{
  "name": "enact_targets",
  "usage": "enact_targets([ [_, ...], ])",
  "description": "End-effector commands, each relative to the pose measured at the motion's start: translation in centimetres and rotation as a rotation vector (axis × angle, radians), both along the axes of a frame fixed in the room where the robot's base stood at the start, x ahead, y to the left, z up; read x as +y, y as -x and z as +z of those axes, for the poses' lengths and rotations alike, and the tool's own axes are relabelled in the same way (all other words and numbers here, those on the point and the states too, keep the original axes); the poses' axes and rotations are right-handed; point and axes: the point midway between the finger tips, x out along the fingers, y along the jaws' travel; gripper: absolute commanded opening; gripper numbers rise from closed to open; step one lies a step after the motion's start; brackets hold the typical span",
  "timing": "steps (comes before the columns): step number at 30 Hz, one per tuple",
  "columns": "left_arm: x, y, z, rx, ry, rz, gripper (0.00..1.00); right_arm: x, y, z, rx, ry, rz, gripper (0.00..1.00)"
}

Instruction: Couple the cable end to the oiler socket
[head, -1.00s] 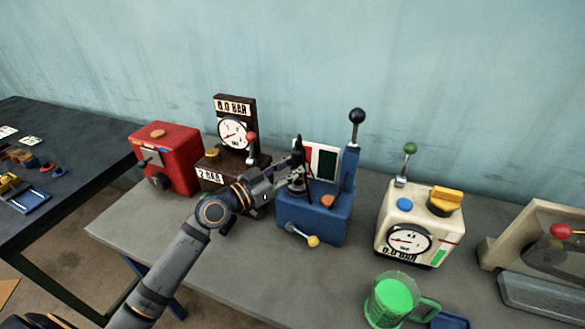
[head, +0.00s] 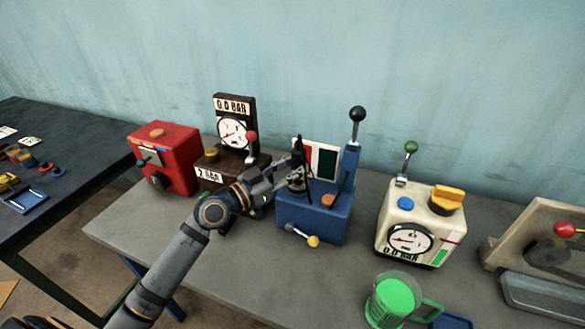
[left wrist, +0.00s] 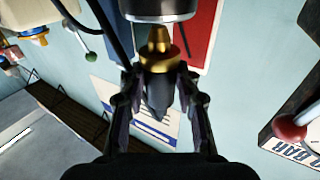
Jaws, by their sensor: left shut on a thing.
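My left gripper (head: 297,172) stands at the left side of the blue machine (head: 312,217) with the upright lever. In the left wrist view its two fingers (left wrist: 158,85) are closed on the cable end (left wrist: 157,92), a dark body with a brass tip (left wrist: 159,45). The tip points at a silver cylindrical part (left wrist: 160,10) at the top edge, which looks like the socket. The tip overlaps its rim in the picture; I cannot tell whether it is inside or just short of it. My right gripper is not in view.
A red box (head: 168,158) and a gauge stand (head: 235,130) with a red-knobbed lever are left of the gripper. A cream machine (head: 420,225) and a green-filled jug (head: 392,300) stand to the right. The bench front (head: 210,275) is clear.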

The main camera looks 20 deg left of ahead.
Motion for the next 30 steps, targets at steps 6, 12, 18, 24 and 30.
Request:
enact_targets([
  [6,-0.01,0.00,0.07,-0.001,0.001,0.000,0.00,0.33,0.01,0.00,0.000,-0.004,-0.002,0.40],
  [12,-0.01,0.00,-0.02,-0.001,0.000,0.000,0.00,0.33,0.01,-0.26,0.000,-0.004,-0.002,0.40],
  [18,-0.01,0.00,0.02,-0.001,0.001,0.000,0.00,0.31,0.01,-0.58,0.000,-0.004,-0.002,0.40],
  [24,-0.01,0.00,0.07,-0.001,0.001,0.000,0.00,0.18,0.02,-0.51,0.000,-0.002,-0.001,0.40],
  [30,-0.02,-0.01,0.05,-0.001,0.001,0.000,0.00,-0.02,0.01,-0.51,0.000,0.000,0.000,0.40],
])
